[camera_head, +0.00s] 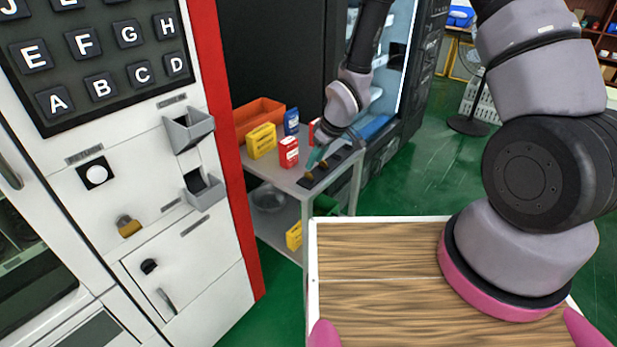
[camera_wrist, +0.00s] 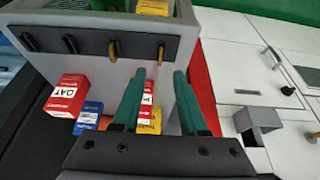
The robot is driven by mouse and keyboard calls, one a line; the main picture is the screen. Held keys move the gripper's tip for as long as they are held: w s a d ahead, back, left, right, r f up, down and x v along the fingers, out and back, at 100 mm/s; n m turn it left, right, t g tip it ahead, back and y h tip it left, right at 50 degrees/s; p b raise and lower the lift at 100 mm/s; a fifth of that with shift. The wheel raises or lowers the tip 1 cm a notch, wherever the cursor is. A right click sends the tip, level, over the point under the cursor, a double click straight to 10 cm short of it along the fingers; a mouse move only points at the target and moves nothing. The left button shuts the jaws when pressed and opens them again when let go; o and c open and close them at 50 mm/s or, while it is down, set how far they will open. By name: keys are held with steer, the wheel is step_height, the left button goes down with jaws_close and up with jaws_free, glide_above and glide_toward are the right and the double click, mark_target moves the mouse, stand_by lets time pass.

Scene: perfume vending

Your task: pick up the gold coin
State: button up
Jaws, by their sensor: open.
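Two gold-brown coins stand in slots of a black holder strip on the grey table. One gold coin (camera_wrist: 161,53) is at the right end of the strip (camera_wrist: 88,42) in the wrist view, and the other (camera_wrist: 112,51) is to its left. In the head view a gold coin (camera_head: 309,177) shows at the near end of the strip (camera_head: 334,168). My gripper (camera_wrist: 160,75) has its teal fingers apart and empty. The right-end coin appears just beyond the gap between the fingertips. In the head view the gripper (camera_head: 315,156) is low over the table; its exact height is unclear.
Two dark pieces (camera_wrist: 49,41) stand in the strip's other slots. Red, blue and yellow boxes (camera_head: 289,152) and an orange bin (camera_head: 259,118) share the table (camera_head: 343,188). A white vending machine (camera_head: 130,190) with a red edge stands close at the left.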

mark_target(308, 177)
steer(key=x, duration=0.5)
steer(key=shift+s+d+f, duration=0.15)
steer(key=shift+f, duration=0.1)
jaws_close()
